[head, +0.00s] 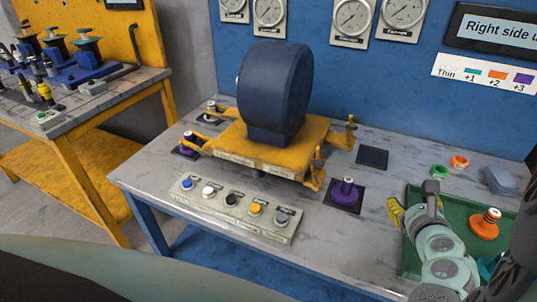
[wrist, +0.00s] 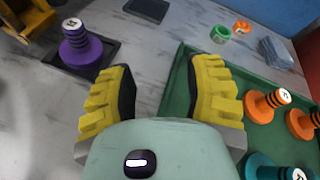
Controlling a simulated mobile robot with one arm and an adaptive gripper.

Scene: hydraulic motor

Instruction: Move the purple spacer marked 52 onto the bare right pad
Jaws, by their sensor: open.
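A purple spacer (head: 345,192) with a pale top stands upright on a dark pad in front of the right side of the motor mount. It also shows at upper left in the wrist view (wrist: 82,48); its number is too small to read. Another purple spacer (head: 189,141) stands at the mount's left side, partly hidden. The bare right pad (head: 372,157), a dark square, lies behind the first spacer; its near part shows at the top of the wrist view (wrist: 147,9). My gripper (wrist: 165,72) is open and empty, between the purple spacer and the green tray.
A green tray (head: 413,191) at right holds orange spacers (head: 485,224) and teal ones. Green (head: 440,171) and orange (head: 459,161) rings and grey plates (head: 500,180) lie behind it. A blue motor (head: 275,90) sits on a yellow mount (head: 262,152). A button box (head: 237,208) stands in front.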

